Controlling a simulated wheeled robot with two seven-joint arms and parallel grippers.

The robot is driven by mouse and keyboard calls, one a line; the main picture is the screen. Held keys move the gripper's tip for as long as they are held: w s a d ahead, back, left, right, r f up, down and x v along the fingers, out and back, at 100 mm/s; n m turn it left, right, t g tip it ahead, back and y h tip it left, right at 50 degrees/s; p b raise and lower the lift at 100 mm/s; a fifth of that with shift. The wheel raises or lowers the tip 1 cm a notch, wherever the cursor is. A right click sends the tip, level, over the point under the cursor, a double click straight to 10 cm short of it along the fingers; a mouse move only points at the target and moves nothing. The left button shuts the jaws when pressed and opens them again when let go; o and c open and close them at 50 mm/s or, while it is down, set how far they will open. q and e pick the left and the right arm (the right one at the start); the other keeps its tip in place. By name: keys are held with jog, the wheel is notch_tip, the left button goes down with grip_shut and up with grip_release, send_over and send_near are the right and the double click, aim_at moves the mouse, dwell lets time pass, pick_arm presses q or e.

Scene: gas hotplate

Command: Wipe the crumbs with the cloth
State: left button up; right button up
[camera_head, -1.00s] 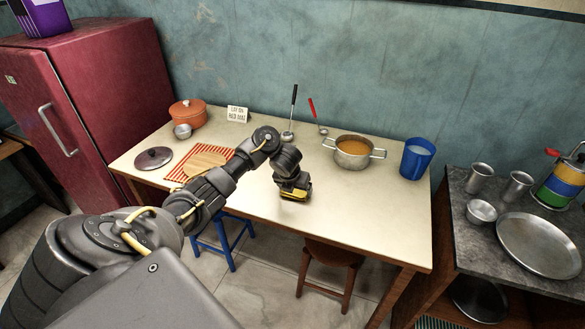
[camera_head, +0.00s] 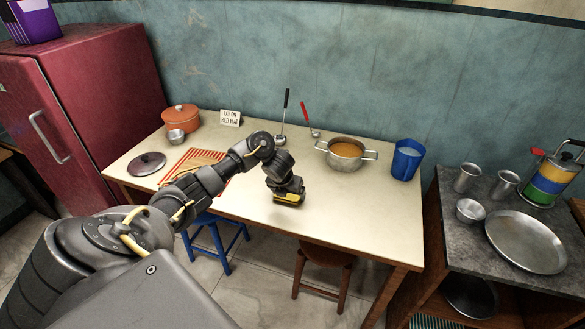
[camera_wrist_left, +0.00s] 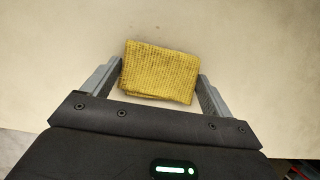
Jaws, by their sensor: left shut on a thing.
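The yellow cloth (camera_wrist_left: 159,72) is a folded, ribbed pad between the two fingers of my left gripper (camera_wrist_left: 160,80) in the left wrist view. The gripper is shut on it. In the head view the left gripper (camera_head: 288,190) points down close over the front middle of the pale table (camera_head: 330,215), with the yellow cloth (camera_head: 289,198) at its tip. Only very faint specks show on the table beyond the cloth in the wrist view; I cannot tell clearly whether they are crumbs. My right gripper is not in view.
Behind the gripper stand a soup pot (camera_head: 346,154), a blue cup (camera_head: 407,160) and two ladles (camera_head: 283,120). At left are an orange pot (camera_head: 181,119), a lid (camera_head: 147,164), a striped red mat (camera_head: 190,160) and a sign (camera_head: 231,118). The table's front right is clear.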

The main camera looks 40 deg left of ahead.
pick_arm(q)
notch_tip(320, 180, up, 2)
jog(key=shift+a+p, duration=0.15)
jog(key=shift+p, duration=0.25)
notch_tip(320, 180, up, 4)
jog(key=p, duration=0.3)
jog(key=shift+f+p, duration=0.1)
jog(key=shift+p, duration=0.2)
jog(key=shift+r+p, duration=0.95)
jog(key=shift+r, duration=0.05)
jog(key=shift+f, duration=0.1)
